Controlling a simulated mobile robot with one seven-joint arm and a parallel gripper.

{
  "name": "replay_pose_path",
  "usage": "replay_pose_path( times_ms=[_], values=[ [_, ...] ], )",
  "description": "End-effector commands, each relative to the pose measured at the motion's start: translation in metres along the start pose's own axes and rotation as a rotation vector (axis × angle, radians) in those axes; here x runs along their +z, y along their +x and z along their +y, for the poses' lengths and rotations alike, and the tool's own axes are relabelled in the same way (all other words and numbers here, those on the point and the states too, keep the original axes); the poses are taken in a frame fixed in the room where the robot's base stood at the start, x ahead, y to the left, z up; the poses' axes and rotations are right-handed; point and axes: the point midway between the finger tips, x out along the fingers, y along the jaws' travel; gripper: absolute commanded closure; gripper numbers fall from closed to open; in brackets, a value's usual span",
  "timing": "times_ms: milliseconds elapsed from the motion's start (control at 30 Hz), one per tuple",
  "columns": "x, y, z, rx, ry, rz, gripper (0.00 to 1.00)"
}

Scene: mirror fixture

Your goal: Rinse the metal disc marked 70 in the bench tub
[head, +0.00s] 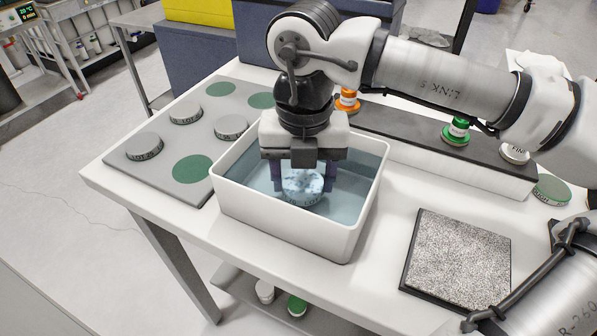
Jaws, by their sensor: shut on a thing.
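The bench tub (292,225) is a white rectangular container of bluish water near the middle of the bench. My gripper (304,186) points down into the tub, its dark fingers at both sides of a metal disc (303,189). The gripper is shut on this disc, which sits low inside the tub at the water. The disc's face is mottled pale blue and white. Marks show on its rim but are too small to read, so I cannot tell whether it is the one marked 70.
A grey plate (120,163) with several metal discs and green round spots lies left of the tub. A speckled square pad (458,262) lies at the right. A dark-topped strip (405,131) with orange, green and white knobs runs behind. Bare white bench surrounds the tub's front right.

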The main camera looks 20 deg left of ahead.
Motion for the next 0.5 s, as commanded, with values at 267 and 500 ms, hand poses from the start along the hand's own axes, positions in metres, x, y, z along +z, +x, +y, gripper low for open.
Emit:
replay_pose_path(
  times_ms=[267,500],
  values=[
    [0.0,-0.001,0.0,0.0,0.0,0.0,0.61],
    [0.0,-0.017,0.0,-0.001,0.001,-0.001,0.61]
  ],
)
